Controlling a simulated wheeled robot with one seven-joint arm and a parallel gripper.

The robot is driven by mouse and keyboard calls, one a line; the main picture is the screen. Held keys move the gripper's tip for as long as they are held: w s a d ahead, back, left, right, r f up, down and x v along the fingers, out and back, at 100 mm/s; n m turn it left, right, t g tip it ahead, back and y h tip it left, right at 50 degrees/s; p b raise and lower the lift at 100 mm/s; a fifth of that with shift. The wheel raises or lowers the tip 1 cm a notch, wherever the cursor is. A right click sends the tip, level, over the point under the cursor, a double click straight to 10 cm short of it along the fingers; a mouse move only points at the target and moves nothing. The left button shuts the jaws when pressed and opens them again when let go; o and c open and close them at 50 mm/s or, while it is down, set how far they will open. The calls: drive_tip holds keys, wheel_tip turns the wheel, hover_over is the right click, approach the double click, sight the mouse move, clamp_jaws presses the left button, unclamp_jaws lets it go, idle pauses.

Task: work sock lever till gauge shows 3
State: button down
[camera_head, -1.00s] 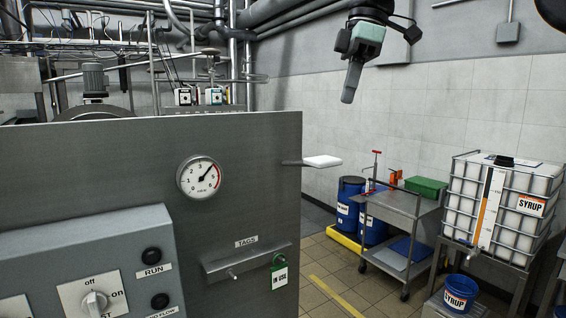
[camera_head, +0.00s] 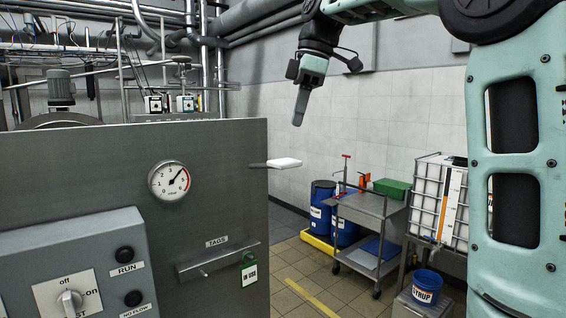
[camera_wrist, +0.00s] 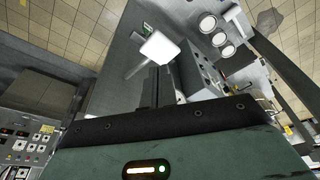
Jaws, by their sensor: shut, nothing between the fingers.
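The lever with a white, sock-like sleeve (camera_head: 284,163) sticks out level from the right edge of the grey steel cabinet. It also shows in the wrist view as a white block (camera_wrist: 159,47) on a thin rod, just beyond my fingertips. The round white gauge (camera_head: 169,181) is on the cabinet front; its needle points up and right, past the 3, though the exact reading is hard to tell. My gripper (camera_head: 298,120) is shut and empty, fingers pointing down, above the lever and apart from it in the head view. Its dark fingers also show in the wrist view (camera_wrist: 158,85).
A grey control box (camera_head: 75,275) with a knob and buttons juts from the cabinet. A tag rail (camera_head: 217,262) holds a green tag. Blue drums (camera_head: 322,208), a steel cart (camera_head: 365,212) and a caged syrup tank (camera_head: 428,200) stand at the right. Tiled floor lies between.

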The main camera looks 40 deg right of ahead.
sight(287, 161)
drive_tip(key=shift+b+x, duration=2.45)
drive_tip(key=shift+x, duration=0.95)
